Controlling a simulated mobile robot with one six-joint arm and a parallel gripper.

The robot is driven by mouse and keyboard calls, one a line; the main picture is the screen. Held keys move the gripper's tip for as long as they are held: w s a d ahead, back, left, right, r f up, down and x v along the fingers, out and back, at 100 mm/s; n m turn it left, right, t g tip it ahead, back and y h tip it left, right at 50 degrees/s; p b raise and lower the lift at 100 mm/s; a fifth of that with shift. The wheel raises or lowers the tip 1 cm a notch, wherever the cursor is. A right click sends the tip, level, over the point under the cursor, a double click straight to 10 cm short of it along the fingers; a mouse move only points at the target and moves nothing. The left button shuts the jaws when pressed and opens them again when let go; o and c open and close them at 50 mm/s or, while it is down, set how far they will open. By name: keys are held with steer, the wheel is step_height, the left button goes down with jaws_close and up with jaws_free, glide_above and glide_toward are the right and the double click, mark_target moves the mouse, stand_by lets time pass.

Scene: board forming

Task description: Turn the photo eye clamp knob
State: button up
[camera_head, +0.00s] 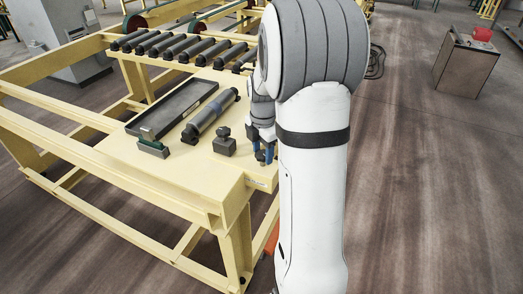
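A small dark block with a round knob on top (224,133) stands near the right front corner of the yellow table. It looks like the clamp knob, but it is too small to be sure. My gripper (264,156) points down just to the right of it, near the table's right edge. Its two bluish fingers show a gap between them, with nothing visible in it. It appears apart from the knob. My white arm hides the area right of the gripper. A small dark green block (153,148) sits at the tray's near end; whether it is the photo eye is unclear.
The yellow table (190,178) also carries a dark shallow tray (172,108) and a grey cylinder (210,116) lying between tray and knob block. Black rollers (180,46) line the back. The table's front strip is clear.

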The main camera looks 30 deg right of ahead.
steer(key=c, duration=0.6)
steer(key=shift+a, duration=0.1)
